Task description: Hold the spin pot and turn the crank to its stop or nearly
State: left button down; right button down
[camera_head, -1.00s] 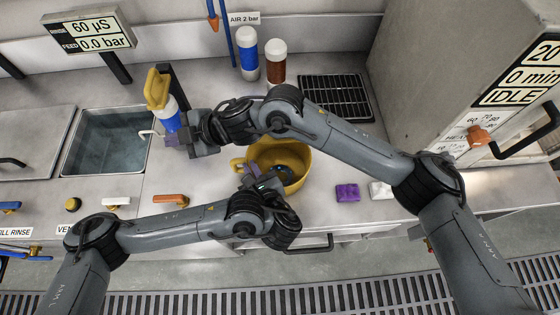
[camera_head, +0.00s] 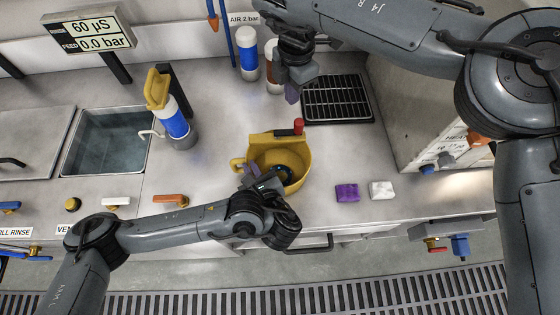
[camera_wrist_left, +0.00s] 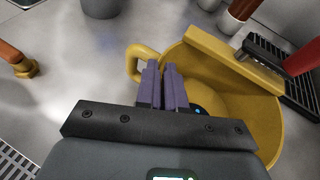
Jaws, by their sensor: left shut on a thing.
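The yellow spin pot (camera_head: 300,172) stands on the steel bench, with a loop handle on its left side. A dark crank arm (camera_head: 284,132) with a red knob (camera_head: 298,125) lies across the pot's back edge, the knob pointing to the right. My left gripper (camera_head: 258,184) is at the pot's left side. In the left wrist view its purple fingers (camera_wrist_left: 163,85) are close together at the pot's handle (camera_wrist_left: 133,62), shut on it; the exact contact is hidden. My right gripper (camera_head: 292,94) is above and behind the pot, apart from the knob; its finger gap is unclear.
A blue-and-white bottle (camera_head: 248,58) stands behind. A black grate (camera_head: 338,98) is at back right. Purple (camera_head: 347,192) and white (camera_head: 382,190) blocks lie right of the pot.

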notch_tip(320, 180, down, 8)
jog(key=shift+d+r, duration=0.15)
jog(key=shift+d, duration=0.25)
dwell(0.4)
jog(key=shift+w, duration=0.1)
dwell(1.9)
